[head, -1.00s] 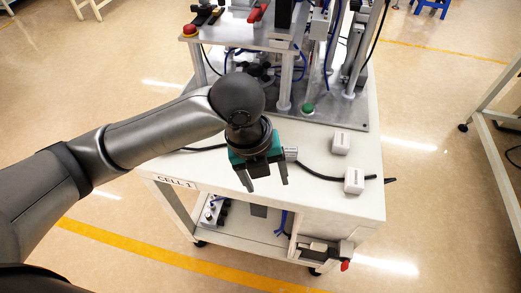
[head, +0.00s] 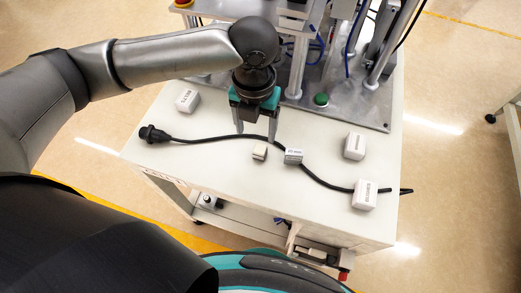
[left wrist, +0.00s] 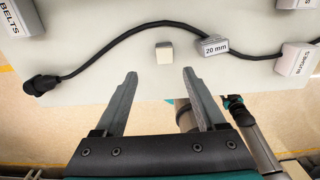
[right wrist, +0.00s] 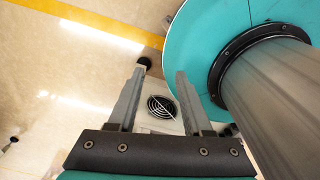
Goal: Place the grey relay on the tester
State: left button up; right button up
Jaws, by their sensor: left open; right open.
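A small pale grey-beige block (head: 260,152), which looks like the relay, lies on the white bench top (head: 215,160). It also shows in the left wrist view (left wrist: 164,52), ahead of the gap between my left fingers. My left gripper (head: 256,134) is open and empty over the bench, just behind the block in the head view and apart from it. My right gripper (right wrist: 161,76) is open and empty, seen only in its wrist view, away from the bench top. A metal machine (head: 345,98) stands at the back; I cannot tell which part is the tester.
A black cable (head: 205,139) crosses the bench beside the block, passing a grey "20 mm" block (head: 293,156). White labelled blocks stand at left (head: 187,100) and right (head: 355,146), (head: 363,194). A green button (head: 321,99) sits on the machine's plate. The bench's front is clear.

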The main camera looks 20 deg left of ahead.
aim_at(260, 148)
pick_arm(q)
notch_tip(260, 148, down, 3)
jog(key=shift+f+b, duration=0.1)
jog(key=shift+b, duration=0.2)
jog(key=shift+w+d+f, duration=0.1)
jog(key=shift+f, duration=0.5)
jog(key=f, duration=0.1)
jog(key=f+b, duration=0.1)
jog(key=f, duration=0.1)
jog(key=f+b, duration=0.1)
jog(key=shift+w+d+f, duration=0.1)
jog(key=shift+d+f, duration=0.2)
jog(key=shift+f, duration=0.1)
pick_arm(e)
jog(key=w+f, duration=0.1)
jog(key=f, duration=0.2)
jog(key=shift+w+a, duration=0.1)
jog(key=shift+w, duration=0.3)
jog(key=shift+r, duration=0.1)
pick_arm(q)
jog(key=shift+r, duration=0.1)
grip_shut()
pick_arm(e)
jog(key=shift+s, duration=0.2)
